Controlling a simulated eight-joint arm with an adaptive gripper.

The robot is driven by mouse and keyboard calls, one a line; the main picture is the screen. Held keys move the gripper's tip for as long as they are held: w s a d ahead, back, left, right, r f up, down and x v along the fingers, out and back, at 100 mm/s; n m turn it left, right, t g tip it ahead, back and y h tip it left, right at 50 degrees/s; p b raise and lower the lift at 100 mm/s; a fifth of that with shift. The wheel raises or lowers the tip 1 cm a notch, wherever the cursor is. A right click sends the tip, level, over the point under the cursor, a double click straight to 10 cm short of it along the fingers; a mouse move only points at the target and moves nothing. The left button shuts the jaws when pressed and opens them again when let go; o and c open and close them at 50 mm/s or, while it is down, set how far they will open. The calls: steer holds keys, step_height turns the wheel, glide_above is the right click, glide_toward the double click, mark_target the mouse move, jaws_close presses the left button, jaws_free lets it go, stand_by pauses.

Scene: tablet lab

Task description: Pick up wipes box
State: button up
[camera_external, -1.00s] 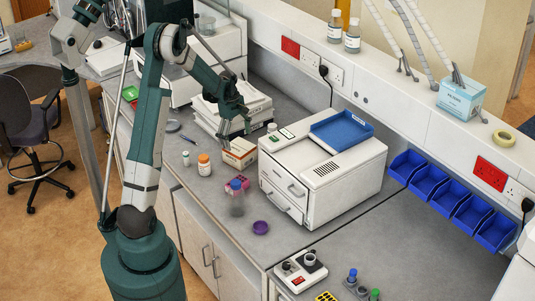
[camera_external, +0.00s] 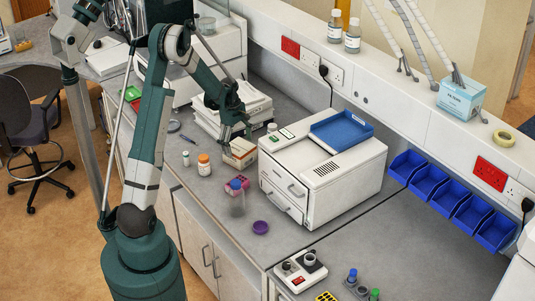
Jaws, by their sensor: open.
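A small white box with an orange-red side (camera_external: 238,154) lies on the grey bench, left of the white bench instrument. A light blue and white carton (camera_external: 461,97) with printing stands on the wall ledge at the right; its print is too small to read, and I cannot tell for sure which of the two is the wipes box. My gripper (camera_external: 236,136) is open and points down over the white and orange-red box, far from the carton. Its fingers cover part of the box's top. I cannot tell whether they touch it.
The white instrument (camera_external: 322,180) with a blue tray (camera_external: 341,129) on top stands close right of my gripper. A white stacked device (camera_external: 207,119) is behind it.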

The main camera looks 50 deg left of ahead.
steer(key=shift+d+f+p, duration=0.15)
steer(key=shift+d+f, duration=0.05)
steer(key=shift+f, duration=0.85)
steer(key=shift+d+f+p, duration=0.15)
steer(key=shift+f, duration=0.9)
steer(key=c, duration=1)
